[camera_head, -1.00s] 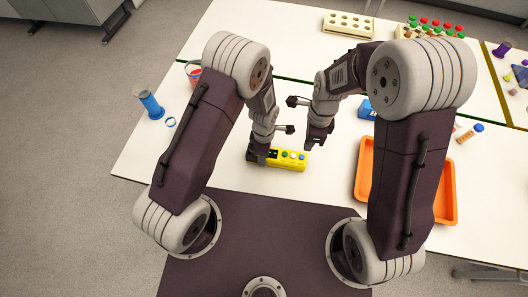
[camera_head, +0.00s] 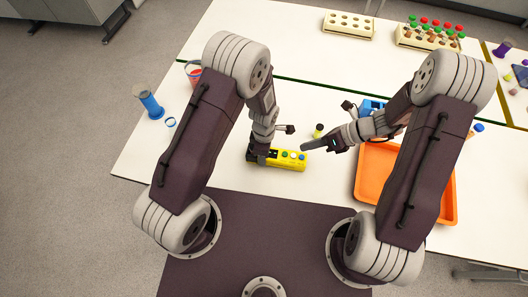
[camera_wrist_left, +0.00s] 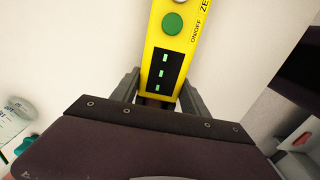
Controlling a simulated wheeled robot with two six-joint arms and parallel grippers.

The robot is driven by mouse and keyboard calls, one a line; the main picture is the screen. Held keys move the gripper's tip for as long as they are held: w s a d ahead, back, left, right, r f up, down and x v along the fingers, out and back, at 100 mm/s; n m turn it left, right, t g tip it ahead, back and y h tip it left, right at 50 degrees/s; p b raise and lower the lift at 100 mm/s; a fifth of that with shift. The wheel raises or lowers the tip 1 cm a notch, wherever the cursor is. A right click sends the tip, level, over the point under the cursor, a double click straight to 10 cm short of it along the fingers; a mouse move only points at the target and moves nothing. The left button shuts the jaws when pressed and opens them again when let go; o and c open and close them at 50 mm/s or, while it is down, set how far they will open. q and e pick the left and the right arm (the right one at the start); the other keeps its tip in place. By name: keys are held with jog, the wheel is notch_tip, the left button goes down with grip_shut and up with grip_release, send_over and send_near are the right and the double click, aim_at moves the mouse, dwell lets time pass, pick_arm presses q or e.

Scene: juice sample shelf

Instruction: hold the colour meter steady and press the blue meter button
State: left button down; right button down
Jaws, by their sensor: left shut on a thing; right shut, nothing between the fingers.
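The yellow colour meter (camera_head: 290,165) lies on the white table in front of me, with a row of coloured buttons on top. A blue button (camera_head: 301,155) shows near its right end in the head view. My left gripper (camera_head: 258,158) is shut on the meter's left end. In the left wrist view the meter (camera_wrist_left: 176,50) stands between the left fingers, showing a green ON/OFF button and a dark display with green marks. My right gripper (camera_head: 305,146) is shut and empty, its fingertips just above and beyond the meter's right end. I cannot tell whether it touches.
An orange tray (camera_head: 367,190) lies to the right, under my right arm. A small yellow, dark-capped vial (camera_head: 318,131) stands behind the right fingertips. A blue rack (camera_head: 372,106) is behind the tray. A blue cylinder (camera_head: 151,104) stands at left.

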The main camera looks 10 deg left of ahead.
aim_at(296, 156)
jog(key=shift+f, duration=2.25)
jog(key=shift+f, duration=0.1)
jog(key=shift+f, duration=0.3)
dwell(0.4)
jog(key=shift+r, duration=0.45)
notch_tip(296, 156, up, 6)
dwell(0.5)
